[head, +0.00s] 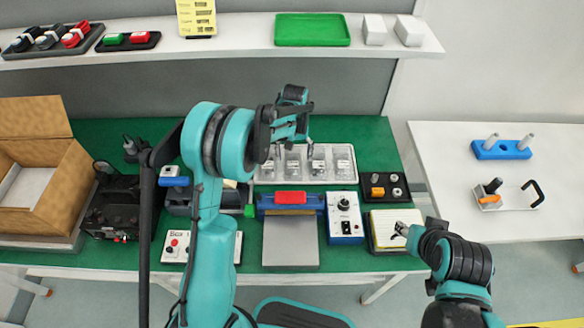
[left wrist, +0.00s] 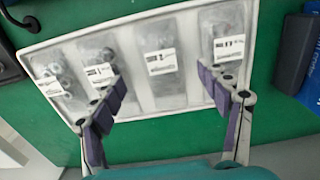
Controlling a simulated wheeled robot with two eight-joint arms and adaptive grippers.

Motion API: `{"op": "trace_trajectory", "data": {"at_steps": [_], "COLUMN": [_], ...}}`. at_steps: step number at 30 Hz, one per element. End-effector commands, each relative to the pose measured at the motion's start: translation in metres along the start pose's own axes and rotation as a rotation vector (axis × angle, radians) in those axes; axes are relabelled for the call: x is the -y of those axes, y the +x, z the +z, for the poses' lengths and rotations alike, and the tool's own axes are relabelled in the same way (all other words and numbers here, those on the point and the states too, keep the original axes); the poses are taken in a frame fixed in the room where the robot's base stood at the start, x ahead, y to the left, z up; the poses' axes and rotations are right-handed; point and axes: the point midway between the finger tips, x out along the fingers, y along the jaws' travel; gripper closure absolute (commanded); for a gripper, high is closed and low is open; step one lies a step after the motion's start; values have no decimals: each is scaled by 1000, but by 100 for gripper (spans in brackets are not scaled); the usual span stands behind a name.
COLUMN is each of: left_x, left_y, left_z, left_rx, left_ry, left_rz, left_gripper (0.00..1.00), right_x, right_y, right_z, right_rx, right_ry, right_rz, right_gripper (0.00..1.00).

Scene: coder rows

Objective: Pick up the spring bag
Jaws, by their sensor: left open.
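Several clear bags with white labels lie in a row in a white tray (head: 349,181), which also shows in the left wrist view (left wrist: 133,20). The labels are too small to read, so I cannot tell for sure which is the spring bag. The left wrist view shows a bag on the far left (left wrist: 58,85), two in the middle (left wrist: 162,88) and one on the right (left wrist: 226,48). My left gripper (head: 293,128) is open and empty above the tray. Its fingers (left wrist: 163,92) spread across the middle bags. My right gripper (head: 400,231) is above a notepad at the right; its jaw opening is unclear.
A blue press-like device with a red top (head: 291,198) and a white control box (head: 345,218) stand in front of the tray. A black block with knobs (head: 384,187) stands to its right. An open cardboard box (head: 45,160) is at the left. A shelf (head: 240,46) runs above the back.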

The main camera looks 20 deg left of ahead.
Motion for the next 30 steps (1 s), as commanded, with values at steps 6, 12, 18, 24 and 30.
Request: {"op": "trace_trajectory", "data": {"at_steps": [6, 12, 18, 24, 30], "left_x": [3, 3, 3, 3, 3], "left_y": [35, 48, 46, 46, 46], "left_z": [-2, -2, -2, -2, -2], "left_rx": [-1, -1, -1, -1, -1], "left_ry": [0, 0, 0, 0, 0], "left_rz": [0, 0, 0, 0, 0], "left_gripper": [24, 24, 40, 78, 78], "right_x": [0, 0, 0, 0, 0], "right_y": [17, 20, 19, 19, 20], "right_z": [12, 14, 14, 14, 14], "right_rx": [0, 0, 0, 0, 0], "right_ry": [0, 0, 0, 0, 0], "right_rz": [0, 0, 0, 0, 0], "right_gripper": [60, 60, 60, 60, 60]}}
